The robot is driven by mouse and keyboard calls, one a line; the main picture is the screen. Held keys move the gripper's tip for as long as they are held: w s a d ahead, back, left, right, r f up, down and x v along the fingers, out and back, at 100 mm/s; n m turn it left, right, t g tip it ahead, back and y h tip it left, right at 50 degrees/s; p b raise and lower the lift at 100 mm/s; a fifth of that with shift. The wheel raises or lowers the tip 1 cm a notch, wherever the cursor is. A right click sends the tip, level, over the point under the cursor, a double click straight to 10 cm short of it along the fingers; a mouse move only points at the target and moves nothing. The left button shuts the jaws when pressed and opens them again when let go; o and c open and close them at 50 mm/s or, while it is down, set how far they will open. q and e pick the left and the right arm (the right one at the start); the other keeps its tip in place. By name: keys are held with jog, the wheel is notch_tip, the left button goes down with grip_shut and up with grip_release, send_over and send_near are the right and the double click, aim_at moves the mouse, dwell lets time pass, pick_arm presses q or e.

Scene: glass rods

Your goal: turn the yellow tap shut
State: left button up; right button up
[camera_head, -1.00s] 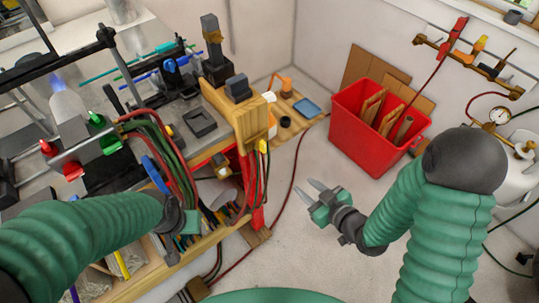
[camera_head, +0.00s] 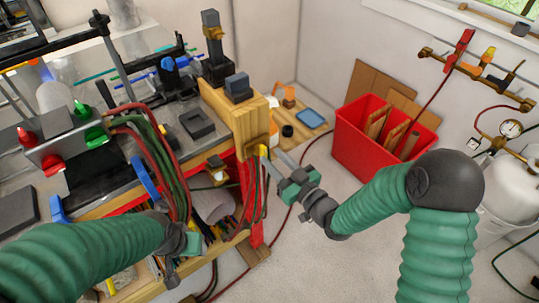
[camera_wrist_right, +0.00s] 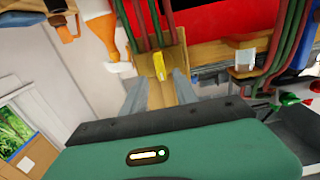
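The small yellow tap (camera_head: 263,151) is on the end of the wooden bench, beside hanging red and green hoses. It also shows in the right wrist view (camera_wrist_right: 159,66), upright on a wooden part. My right gripper (camera_head: 288,156) is open and empty, just right of the tap. In the right wrist view its two fingers (camera_wrist_right: 160,82) are apart, with the tap ahead between their tips; I see no contact. My left gripper (camera_head: 178,243) is low in front of the bench shelf; its fingers are too unclear to judge.
A red bin (camera_head: 365,160) with wood pieces stands on the floor to the right. A wall rail (camera_head: 440,62) carries red, orange and dark levers. Hoses hang close around the tap.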

aim_at(263, 151)
jog(key=shift+x, duration=1.45)
jog(key=shift+s, duration=0.1)
grip_shut()
